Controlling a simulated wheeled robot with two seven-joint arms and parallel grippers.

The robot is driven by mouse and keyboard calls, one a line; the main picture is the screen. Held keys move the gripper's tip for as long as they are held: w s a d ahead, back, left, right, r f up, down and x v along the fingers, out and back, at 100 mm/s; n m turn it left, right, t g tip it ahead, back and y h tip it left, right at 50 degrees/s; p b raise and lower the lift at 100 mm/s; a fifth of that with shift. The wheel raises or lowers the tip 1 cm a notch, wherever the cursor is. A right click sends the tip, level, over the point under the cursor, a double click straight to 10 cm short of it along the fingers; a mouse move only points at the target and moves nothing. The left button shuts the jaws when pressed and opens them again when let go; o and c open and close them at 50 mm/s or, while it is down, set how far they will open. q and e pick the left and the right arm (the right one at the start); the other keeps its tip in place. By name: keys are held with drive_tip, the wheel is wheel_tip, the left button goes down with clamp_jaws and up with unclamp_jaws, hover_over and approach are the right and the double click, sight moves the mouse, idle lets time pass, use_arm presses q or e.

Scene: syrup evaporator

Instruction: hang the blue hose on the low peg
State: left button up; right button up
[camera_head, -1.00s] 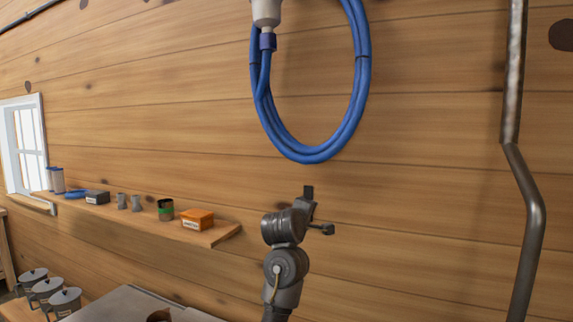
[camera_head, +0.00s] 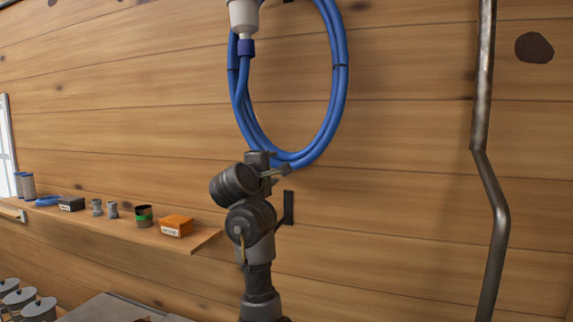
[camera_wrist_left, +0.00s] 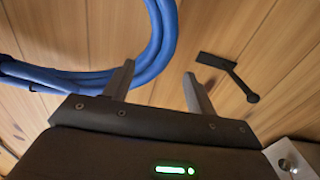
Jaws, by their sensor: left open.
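The blue hose (camera_head: 341,90) hangs coiled on the wall in a long loop, its top cut off by the view. My left gripper (camera_head: 283,168) is open at the bottom of the loop. In the left wrist view the hose (camera_wrist_left: 166,30) curves past the left finger, partly across the gap between the fingers (camera_wrist_left: 160,80); it is not gripped. The low peg (camera_head: 289,207) is a dark plate on the wall just below and right of my gripper. In the left wrist view the peg (camera_wrist_left: 232,78) lies right of the fingers, empty. My right gripper is not in view.
A white fitting (camera_head: 243,17) joins the hose's upper left. A metal pipe (camera_head: 483,100) runs down the wall at right. A wooden shelf (camera_head: 205,240) with small cans and an orange box (camera_head: 176,226) is at lower left. The wall between peg and pipe is clear.

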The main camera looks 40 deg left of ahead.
use_arm(q)
drive_tip(key=b+x, duration=0.1)
drive_tip(key=x, duration=1.2)
drive_tip(key=shift+x, duration=0.95)
drive_tip(key=shift+f, duration=0.1)
drive_tip(key=c, duration=1.2)
drive_tip(key=shift+f, duration=0.1)
clamp_jaws()
drive_tip(key=shift+d+f, duration=0.1)
